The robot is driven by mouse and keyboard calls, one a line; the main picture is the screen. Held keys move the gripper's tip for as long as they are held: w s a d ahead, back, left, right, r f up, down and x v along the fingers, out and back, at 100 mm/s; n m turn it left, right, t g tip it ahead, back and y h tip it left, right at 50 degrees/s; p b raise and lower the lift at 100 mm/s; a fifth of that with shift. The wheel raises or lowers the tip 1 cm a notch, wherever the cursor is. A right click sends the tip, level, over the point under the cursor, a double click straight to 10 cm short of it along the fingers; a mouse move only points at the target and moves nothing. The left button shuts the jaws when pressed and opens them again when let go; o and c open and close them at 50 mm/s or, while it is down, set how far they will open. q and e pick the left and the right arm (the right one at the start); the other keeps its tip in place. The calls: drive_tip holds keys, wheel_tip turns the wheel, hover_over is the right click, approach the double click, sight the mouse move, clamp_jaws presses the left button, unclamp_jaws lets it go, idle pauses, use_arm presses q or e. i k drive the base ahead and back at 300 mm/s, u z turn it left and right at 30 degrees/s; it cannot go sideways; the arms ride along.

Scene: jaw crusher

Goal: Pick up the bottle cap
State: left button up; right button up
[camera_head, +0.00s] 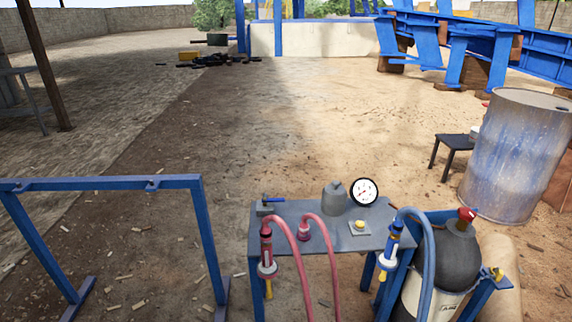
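A grey, dome-topped metal piece with a narrow neck, which looks like the bottle cap (335,199), stands upright on the small grey table (315,250). It is near the table's back edge, left of a round white gauge (364,192). A dark grey gas bottle (452,262) with a red valve on top stands at the right of the table. Neither of my grippers shows in the head view, so nothing is seen touching the cap.
A blue-handled tool (271,198), a yellow knob on a small plate (359,229) and red and blue hoses crowd the table. A blue frame (100,184) stands at the left. A blue-grey drum (515,155) and dark stool (455,142) stand right. Ground behind the table is clear.

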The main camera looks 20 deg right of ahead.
sight(334, 194)
drive_tip(key=z, duration=2.05)
drive_tip(key=i, duration=1.4)
drive_tip(key=u, duration=2.6)
